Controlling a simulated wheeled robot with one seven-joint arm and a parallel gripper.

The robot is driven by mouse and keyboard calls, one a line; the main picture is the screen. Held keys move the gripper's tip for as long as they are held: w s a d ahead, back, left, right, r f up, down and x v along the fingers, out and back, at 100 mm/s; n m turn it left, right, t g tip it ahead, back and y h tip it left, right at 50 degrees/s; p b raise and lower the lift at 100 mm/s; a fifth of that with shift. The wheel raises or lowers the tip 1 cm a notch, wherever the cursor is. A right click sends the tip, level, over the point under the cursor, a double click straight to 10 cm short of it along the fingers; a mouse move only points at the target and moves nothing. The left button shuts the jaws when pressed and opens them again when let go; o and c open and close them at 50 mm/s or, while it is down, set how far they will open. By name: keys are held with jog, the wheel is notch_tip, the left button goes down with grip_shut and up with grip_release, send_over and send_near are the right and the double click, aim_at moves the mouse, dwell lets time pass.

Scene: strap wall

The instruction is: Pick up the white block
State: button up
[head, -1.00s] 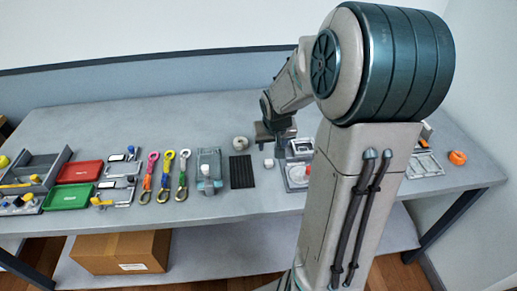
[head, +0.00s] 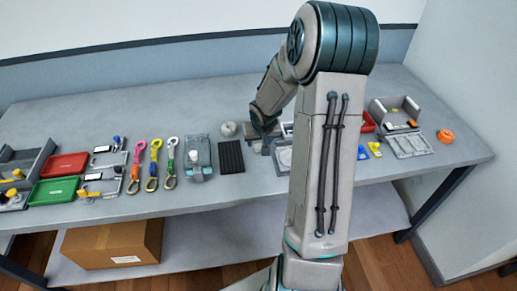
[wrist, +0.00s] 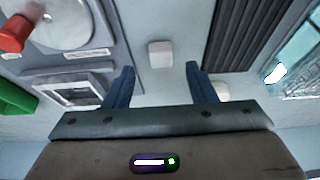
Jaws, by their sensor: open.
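The white block (wrist: 160,53) is a small rounded cube on the grey table. It shows in the wrist view beyond my fingertips, in line with the gap between the fingers, and I see no contact. In the head view I cannot make it out; my arm's end seems to cover it. My gripper (wrist: 160,69) has two blue fingers spread apart with nothing between them. In the head view my gripper (head: 262,138) is low over the table, right of the black ribbed mat.
The black ribbed mat (head: 231,157) lies close by, with a pale ring (head: 228,129) behind it. In the wrist view a fixture with a red knob (wrist: 14,34) stands at the left. Coloured straps (head: 153,165) and trays lie further left.

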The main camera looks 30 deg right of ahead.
aim_at(259, 146)
jog(key=x, duration=0.3)
jog(key=shift+f, duration=0.15)
jog(key=c, duration=1.1)
jog(key=shift+o, duration=0.2)
